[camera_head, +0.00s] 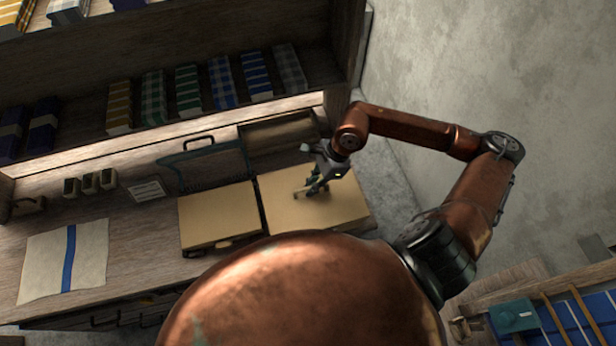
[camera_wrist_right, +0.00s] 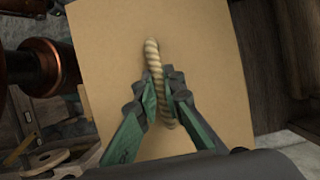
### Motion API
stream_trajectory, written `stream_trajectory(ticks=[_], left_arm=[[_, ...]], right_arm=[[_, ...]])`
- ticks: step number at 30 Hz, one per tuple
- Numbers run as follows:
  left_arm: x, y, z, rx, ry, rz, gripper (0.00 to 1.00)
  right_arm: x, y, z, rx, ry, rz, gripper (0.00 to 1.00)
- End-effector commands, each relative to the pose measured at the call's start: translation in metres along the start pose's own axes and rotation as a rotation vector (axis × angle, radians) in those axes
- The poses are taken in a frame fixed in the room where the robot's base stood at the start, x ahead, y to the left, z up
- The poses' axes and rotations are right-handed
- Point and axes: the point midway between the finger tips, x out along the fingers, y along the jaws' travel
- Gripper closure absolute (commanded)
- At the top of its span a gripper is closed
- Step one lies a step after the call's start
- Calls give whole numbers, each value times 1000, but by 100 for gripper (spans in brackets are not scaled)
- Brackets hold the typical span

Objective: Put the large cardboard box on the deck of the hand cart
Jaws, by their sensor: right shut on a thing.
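A large tan cardboard box (camera_head: 345,205) is at the right end of the bench in the head view, its top facing up. My right gripper (camera_head: 316,188) is above its top and shut on a pale rope handle. In the right wrist view, the green fingers (camera_wrist_right: 166,88) close around the rope handle (camera_wrist_right: 153,58) on the box top (camera_wrist_right: 110,40). The hand cart's dark green handle frame (camera_head: 200,150) stands behind a second cardboard box (camera_head: 218,215), just left of the held box. The cart's deck is mostly hidden. I cannot tell whether the held box is lifted. My left gripper is not in view.
A shelf (camera_head: 75,105) with folded cloths stands along the back. A cloth with a blue stripe (camera_head: 90,255), small dark blocks (camera_head: 90,184) and a paper card (camera_head: 147,190) lie on the bench. A wall (camera_head: 480,80) rises at the right.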

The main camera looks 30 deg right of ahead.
Motion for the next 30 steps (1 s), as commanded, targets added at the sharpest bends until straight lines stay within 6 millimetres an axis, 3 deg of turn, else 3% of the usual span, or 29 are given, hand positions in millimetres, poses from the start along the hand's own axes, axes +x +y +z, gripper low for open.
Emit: stream_trajectory(ticks=[6, 15, 30], left_arm=[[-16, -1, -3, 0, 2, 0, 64], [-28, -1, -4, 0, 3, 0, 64], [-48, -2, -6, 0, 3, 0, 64]], right_arm=[[10, -43, -16, 6, -3, 1, 100], [48, -77, -42, 2, -3, 0, 100], [88, -89, -63, -1, -1, 0, 100]])
